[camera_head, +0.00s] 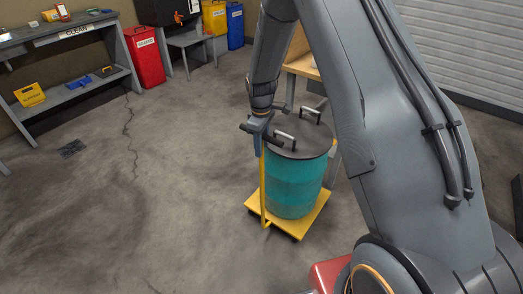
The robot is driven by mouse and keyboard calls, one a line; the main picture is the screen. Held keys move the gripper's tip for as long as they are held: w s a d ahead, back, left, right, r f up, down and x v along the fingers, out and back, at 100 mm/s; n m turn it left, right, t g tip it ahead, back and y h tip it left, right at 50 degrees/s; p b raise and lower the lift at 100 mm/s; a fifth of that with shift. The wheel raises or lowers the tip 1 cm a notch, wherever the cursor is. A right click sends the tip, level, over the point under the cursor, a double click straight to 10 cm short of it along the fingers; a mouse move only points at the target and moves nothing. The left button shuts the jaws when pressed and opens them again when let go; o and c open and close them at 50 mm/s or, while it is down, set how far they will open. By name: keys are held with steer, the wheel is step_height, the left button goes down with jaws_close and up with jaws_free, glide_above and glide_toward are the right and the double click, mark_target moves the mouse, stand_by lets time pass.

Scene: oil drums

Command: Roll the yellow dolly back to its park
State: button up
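The yellow dolly (299,222) stands on the concrete floor in the middle of the view, and a teal drum (294,187) with a dark lid stands upright on it. The dolly's thin yellow post (263,190) rises at the drum's left side. My gripper (258,147) points down at the top of this post, by a dark crossbar. Its fingers are small and partly merged with the bar, so I cannot tell whether they are closed on it. My arm hides part of the floor to the right of the dolly. I cannot make out a marked park spot.
A grey shelf bench (75,88) stands at the left wall. Red (145,57), yellow (214,18) and blue (235,26) bins line the back, with a small grey table (192,41). A wooden table (303,66) is behind the drum. The floor to the left is mostly open.

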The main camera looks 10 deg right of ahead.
steer(key=shift+r+b, duration=0.4)
steer(key=shift+r, duration=2.25)
steer(key=shift+s, duration=0.1)
steer(key=s+d+r+m, duration=0.1)
steer(key=s+r+m, duration=0.2)
steer(key=s, duration=0.6)
steer(key=s+r+m, duration=0.4)
steer(key=s, duration=0.6)
steer(key=s+d+r+m, duration=0.1)
steer(key=s+r+m, duration=0.2)
steer(key=s, duration=0.7)
steer(key=shift+d+r, duration=0.35)
steer(key=shift+r, duration=0.35)
